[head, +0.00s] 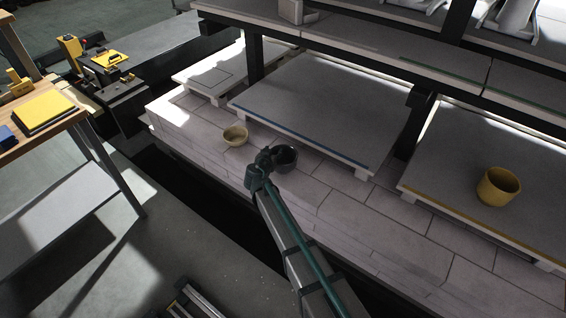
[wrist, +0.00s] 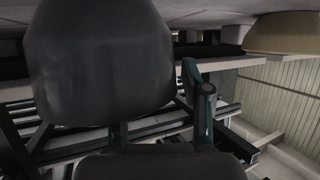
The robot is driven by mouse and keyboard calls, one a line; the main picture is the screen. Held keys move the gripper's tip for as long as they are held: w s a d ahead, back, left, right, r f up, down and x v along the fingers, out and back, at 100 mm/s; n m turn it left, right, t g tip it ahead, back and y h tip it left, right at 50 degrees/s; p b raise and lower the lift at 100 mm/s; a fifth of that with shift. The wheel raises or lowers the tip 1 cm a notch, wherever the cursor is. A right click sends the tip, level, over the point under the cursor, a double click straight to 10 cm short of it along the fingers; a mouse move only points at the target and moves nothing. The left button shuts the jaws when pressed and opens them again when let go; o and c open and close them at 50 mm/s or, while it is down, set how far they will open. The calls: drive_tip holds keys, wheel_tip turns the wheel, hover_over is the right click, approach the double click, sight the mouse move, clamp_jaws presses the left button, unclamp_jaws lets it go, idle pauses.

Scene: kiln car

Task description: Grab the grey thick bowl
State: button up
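The grey bowl (head: 287,155), dark and rounded, stands upright on the pale brick deck (head: 330,206). My gripper (head: 266,158) is low at its left side in the head view, covering part of it. I cannot tell whether they touch. In the wrist view, which looks upside down, a large dark rounded shape (wrist: 100,60), seemingly the grey bowl, fills the upper left. Another dark shape, seemingly part of my gripper, crosses the bottom edge.
A tan bowl (head: 235,136) stands left of the grey one and shows in the wrist view (wrist: 284,34). A yellow pot (head: 497,187) sits on the right slab. A raised slab (head: 320,110) lies behind the grey bowl. Upper shelves and dark posts (head: 414,122) overhang.

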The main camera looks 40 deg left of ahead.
clamp_jaws()
drive_tip(key=shift+r, duration=0.1)
